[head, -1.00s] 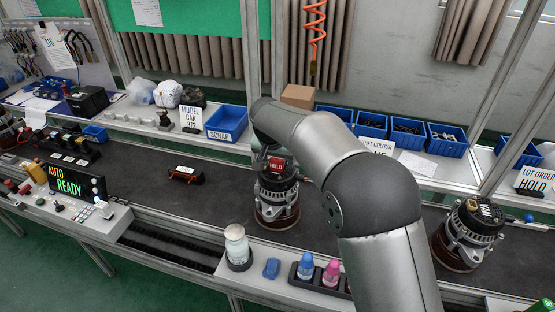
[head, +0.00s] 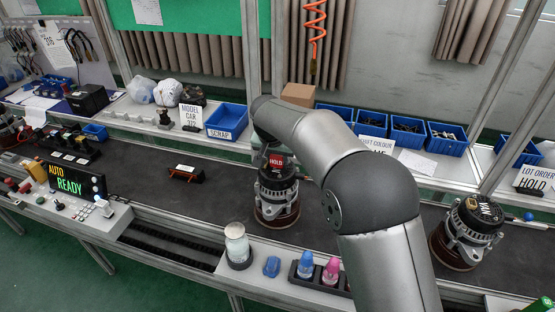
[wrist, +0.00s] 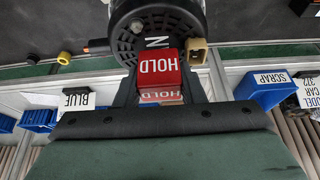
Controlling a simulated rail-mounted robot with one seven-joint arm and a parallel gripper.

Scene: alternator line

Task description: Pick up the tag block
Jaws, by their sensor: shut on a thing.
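The tag block is a red block with white HOLD lettering (head: 276,161). It is at the top of the middle alternator (head: 277,194), which stands upright on the dark belt. In the wrist view the block (wrist: 158,66) is in front of the alternator's dark round end face (wrist: 128,38). My gripper (wrist: 160,86) is shut on the tag block, with dark fingers at its sides. Whether the block still touches the alternator I cannot tell. In the head view my arm hides most of the gripper.
A second alternator (head: 467,232) stands on the belt at right. A small orange and black piece (head: 186,174) lies left of the middle one. A glass jar (head: 237,245) and bottles (head: 305,265) line the front edge. Blue bins (head: 226,123) stand behind.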

